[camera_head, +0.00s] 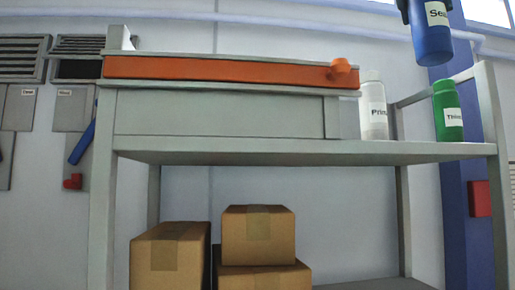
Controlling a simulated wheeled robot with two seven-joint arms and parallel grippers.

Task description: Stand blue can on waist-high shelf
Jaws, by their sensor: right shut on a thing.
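The blue can (432,42) has a white label beginning "Sea". It hangs upright at the top right, its upper end cut off by the picture's edge. My right gripper (408,8) shows only as a dark part at the can's top and is shut on it. The grey shelf (270,151) spans the middle of the view; the can is above the level of its board, near the right end. I cannot tell how far the can is from the shelf in depth. My left gripper is not in view.
A white bottle (373,118) and a green bottle (447,122) stand on the shelf, with a gap between them. A grey box with an orange front strip (220,69) fills the shelf's left part. Cardboard boxes (258,250) sit below. A shelf post (490,130) rises at the right.

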